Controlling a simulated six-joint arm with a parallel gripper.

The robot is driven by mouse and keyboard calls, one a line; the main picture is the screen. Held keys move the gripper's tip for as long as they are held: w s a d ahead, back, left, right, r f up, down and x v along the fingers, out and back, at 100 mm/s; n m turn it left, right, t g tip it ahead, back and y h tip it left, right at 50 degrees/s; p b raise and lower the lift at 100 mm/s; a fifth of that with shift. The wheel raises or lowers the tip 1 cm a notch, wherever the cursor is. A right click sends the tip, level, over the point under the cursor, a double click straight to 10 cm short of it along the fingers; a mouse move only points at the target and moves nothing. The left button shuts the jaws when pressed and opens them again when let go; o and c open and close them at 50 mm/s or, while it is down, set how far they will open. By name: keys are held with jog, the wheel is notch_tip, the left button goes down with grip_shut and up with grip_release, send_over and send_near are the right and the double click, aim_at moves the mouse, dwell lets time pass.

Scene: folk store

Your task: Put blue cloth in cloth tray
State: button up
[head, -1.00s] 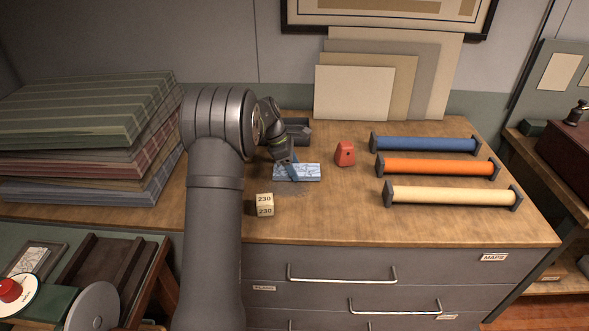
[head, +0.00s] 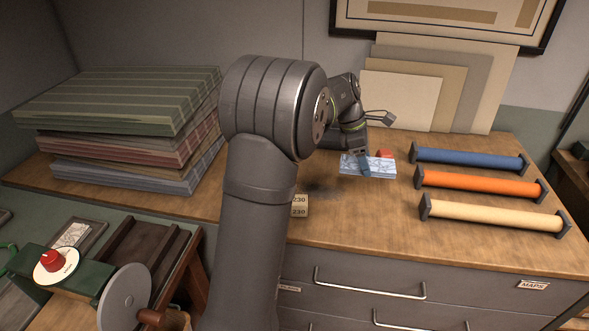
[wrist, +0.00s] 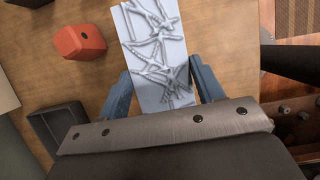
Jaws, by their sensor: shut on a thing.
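My gripper (head: 362,163) is shut on a pale blue slab (head: 352,168) with a raised, branching white pattern. The wrist view also shows this slab (wrist: 155,60) between my two blue-grey fingers, held above the wooden top. I cannot tell whether it is the blue cloth. A blue roll (head: 470,158) lies at the right between dark end blocks. A stack of striped, cloth-like layers (head: 120,105) stands at the left, bluish at the bottom. A dark grey, tray-like box (wrist: 60,125) shows in the wrist view, and my arm hides it in the head view.
A red block (wrist: 78,41) is left of the slab in the wrist view; the slab partly covers it in the head view. A cream block (head: 299,206) marked 230 sits near my arm. Orange (head: 478,187) and cream (head: 495,213) rolls lie right. Flat boards (head: 400,100) lean behind.

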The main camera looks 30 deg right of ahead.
jog(key=w+a+f+m, duration=0.1)
jog(key=w+a+f, duration=0.1)
jog(key=w+a, duration=0.8)
jog(key=w+a+f+m+y, duration=0.1)
jog(key=w+a+f+m, duration=0.1)
jog(key=w+a, duration=0.8)
jog(key=w+a+f+m, duration=0.15)
jog(key=w+a, duration=0.35)
jog(key=a, duration=1)
jog(key=w+a+f+m+g+y, duration=0.1)
jog(key=w+a+m, duration=0.1)
jog(key=a, duration=2.1)
jog(key=a+r+m+y, duration=0.1)
jog(key=a+r+m, duration=0.2)
jog(key=a, duration=0.5)
jog(key=w+a+r+m+y, duration=0.1)
jog(key=a+r+m, duration=0.15)
jog(key=a, duration=0.55)
jog(key=a+r+m+y, duration=0.15)
jog(key=a+r, duration=0.25)
jog(key=a, duration=0.4)
jog(key=m+t+y, duration=0.1)
jog(key=m, duration=0.4)
send_over(24, 298)
jog(key=w+d, duration=0.1)
notch_tip(24, 298, down, 20)
jog(key=shift+r, duration=0.25)
jog(key=shift+f, duration=2)
